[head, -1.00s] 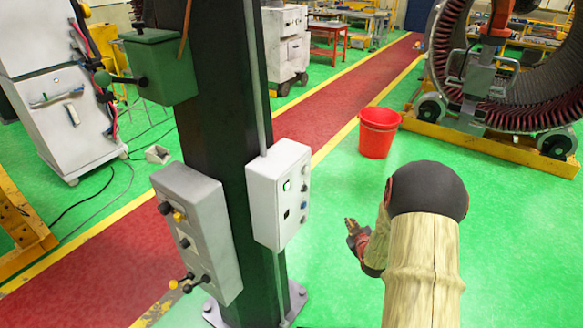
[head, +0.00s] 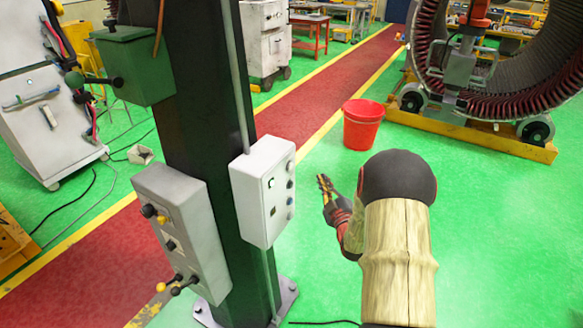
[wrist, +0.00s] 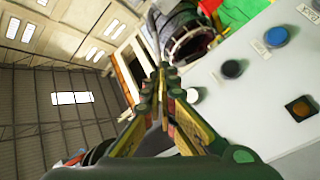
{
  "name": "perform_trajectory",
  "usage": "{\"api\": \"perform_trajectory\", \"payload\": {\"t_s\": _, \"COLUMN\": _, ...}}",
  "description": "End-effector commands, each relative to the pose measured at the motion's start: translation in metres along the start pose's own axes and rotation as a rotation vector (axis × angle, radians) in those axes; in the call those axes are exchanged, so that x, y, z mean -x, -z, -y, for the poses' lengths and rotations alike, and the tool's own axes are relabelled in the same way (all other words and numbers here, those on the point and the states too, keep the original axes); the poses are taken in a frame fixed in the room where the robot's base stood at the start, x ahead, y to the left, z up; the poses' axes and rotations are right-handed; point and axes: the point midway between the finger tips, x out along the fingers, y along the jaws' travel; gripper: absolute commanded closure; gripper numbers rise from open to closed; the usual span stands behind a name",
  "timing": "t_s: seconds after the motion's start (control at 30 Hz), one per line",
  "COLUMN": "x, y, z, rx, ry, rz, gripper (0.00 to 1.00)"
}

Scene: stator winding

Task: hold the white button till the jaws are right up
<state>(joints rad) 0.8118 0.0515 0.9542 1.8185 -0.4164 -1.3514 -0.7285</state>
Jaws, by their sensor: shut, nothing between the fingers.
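The pale control box (head: 262,215) is fixed to a dark column, with several buttons on its right side face. In the wrist view its panel (wrist: 245,95) carries a blue button (wrist: 276,37), a black button (wrist: 232,69) and the white button (wrist: 192,95). The white button is just right of my fingers and partly hidden by them. My gripper (wrist: 164,78) is shut and empty. In the head view my gripper (head: 322,183) is right of the box, with a visible gap. I cannot tell whether it touches the white button. No jaws can be made out clearly.
A grey lever box (head: 185,225) hangs on the column's left. A red bucket (head: 361,126) stands behind my arm. A large stator ring (head: 520,60) rests on a yellow frame at the right.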

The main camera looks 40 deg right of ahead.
Motion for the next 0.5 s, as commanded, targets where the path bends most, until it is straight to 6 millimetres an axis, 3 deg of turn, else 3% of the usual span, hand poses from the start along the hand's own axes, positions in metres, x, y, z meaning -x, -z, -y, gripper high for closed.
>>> {"api": "perform_trajectory", "payload": {"t_s": 0.5, "x": -0.041, "y": 0.031, "z": 0.031, "rx": -0.001, "ry": 0.004, "rz": -0.001, "gripper": 1.0}}
